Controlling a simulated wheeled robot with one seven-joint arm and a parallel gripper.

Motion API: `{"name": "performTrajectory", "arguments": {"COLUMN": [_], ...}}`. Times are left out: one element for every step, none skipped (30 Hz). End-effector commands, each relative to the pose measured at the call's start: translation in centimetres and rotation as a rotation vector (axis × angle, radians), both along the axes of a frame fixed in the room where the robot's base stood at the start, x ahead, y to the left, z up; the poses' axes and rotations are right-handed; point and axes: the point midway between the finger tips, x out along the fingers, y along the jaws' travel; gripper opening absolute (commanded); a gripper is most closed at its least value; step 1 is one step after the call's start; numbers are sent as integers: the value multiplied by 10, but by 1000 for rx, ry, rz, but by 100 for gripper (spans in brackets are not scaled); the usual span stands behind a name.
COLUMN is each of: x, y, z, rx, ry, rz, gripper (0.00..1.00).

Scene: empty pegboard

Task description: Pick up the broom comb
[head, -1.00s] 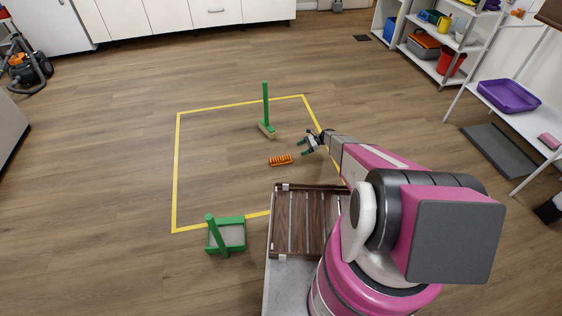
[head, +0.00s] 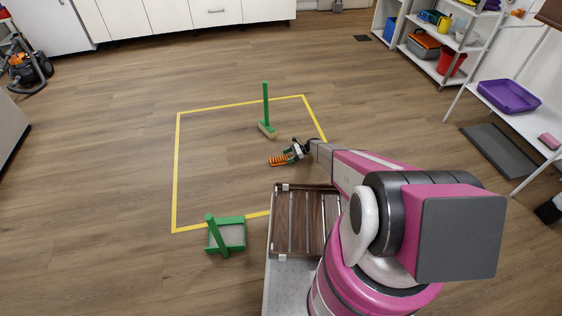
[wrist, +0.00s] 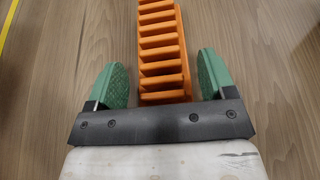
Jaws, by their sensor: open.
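The broom comb is an orange ridged piece (head: 278,161) on the wooden floor inside the yellow taped outline. In the wrist view the orange comb (wrist: 161,40) runs from the top edge down to between the green fingers. My gripper (head: 291,152) is at the comb's right end in the head view and covers part of it. In the wrist view my gripper (wrist: 160,82) is open, with one green finger on each side of the comb and gaps between. I cannot tell how high the fingers are above the floor.
A green broom (head: 266,112) stands upright just behind the comb. A green dustpan (head: 227,235) stands at the front left, by the yellow tape (head: 175,170). A brown slatted tray (head: 304,251) is in front of my arm. The floor left of the comb is clear.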

Motion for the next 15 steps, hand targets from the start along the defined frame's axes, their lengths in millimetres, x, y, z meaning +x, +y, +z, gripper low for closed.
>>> {"name": "performTrajectory", "arguments": {"x": [-2,-2,-3,-3,-3,-3,-3,-3,-3,-3,-3,-3,-3,-3,-3], "y": [5,7,9,10,10,10,10,10,10,10,10,10,10,10,10], "z": [-2,-3,-4,-4,-4,-4,-4,-4,-4,-4,-4,-4,-4,-4,-4], "rx": [0,0,-1,-1,-1,-1,-1,-1,-1,-1,-1,-1,-1,-1,-1], "ry": [0,0,0,0,-1,-1,-1,-1,-1,-1,-1,-1,-1,-1,-1], "rz": [1,0,0,0,-1,-1,-1,-1,-1,-1,-1,-1,-1,-1,-1], "gripper": [77,77,77,77,77,77,77,77,77,70,60,47,38,32,32]}}
